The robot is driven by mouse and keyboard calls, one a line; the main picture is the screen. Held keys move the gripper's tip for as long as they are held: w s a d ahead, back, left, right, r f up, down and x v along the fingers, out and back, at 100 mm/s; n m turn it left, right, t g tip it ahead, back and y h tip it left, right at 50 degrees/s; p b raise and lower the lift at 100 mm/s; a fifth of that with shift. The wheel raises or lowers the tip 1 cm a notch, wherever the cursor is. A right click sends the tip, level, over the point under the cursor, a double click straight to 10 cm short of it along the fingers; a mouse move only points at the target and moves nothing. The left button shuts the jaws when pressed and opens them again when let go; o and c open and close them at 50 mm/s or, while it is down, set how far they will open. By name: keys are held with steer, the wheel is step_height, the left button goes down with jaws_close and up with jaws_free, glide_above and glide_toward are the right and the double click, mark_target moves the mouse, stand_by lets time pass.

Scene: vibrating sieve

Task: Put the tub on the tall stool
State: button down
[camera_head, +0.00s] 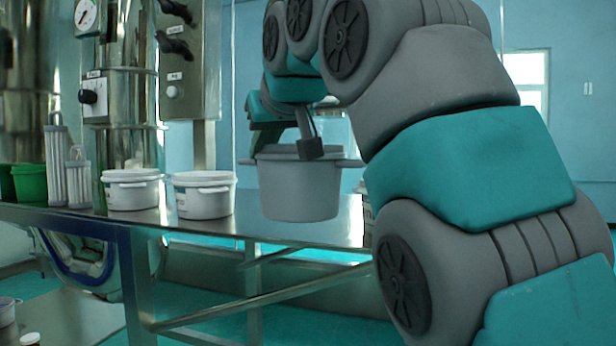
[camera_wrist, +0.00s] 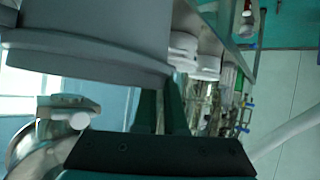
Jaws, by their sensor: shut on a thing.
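A grey tub (camera_head: 298,190) with side handles hangs upright from my gripper (camera_head: 308,146), which is shut on it near the rim. In the head view the tub shows against the steel table's right part; I cannot tell whether it is over the table or in front of it. In the wrist view the grey tub (camera_wrist: 100,35) fills the upper left, beside the dark fingers of my gripper (camera_wrist: 160,110). I cannot make out a tall stool in either view.
Two white lidded tubs (camera_head: 132,189) (camera_head: 204,195) stand on the steel table (camera_head: 275,232). Metal cylinders (camera_head: 55,165) and green containers (camera_head: 28,182) are at its left. A control box (camera_head: 186,60) and steel machine (camera_head: 118,70) rise behind. Small jars (camera_head: 6,311) show at lower left.

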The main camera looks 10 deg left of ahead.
steer(key=w+a+f, duration=0.1)
steer(key=w+f, duration=0.1)
steer(key=w, duration=0.3)
steer(key=w+a+f+p, duration=0.1)
steer(key=w+a+f, duration=0.1)
steer(key=w, duration=0.4)
steer(key=shift+f, duration=0.25)
steer(key=shift+a, duration=0.1)
steer(key=shift+f, duration=0.15)
steer(key=c, duration=1)
jaws_free()
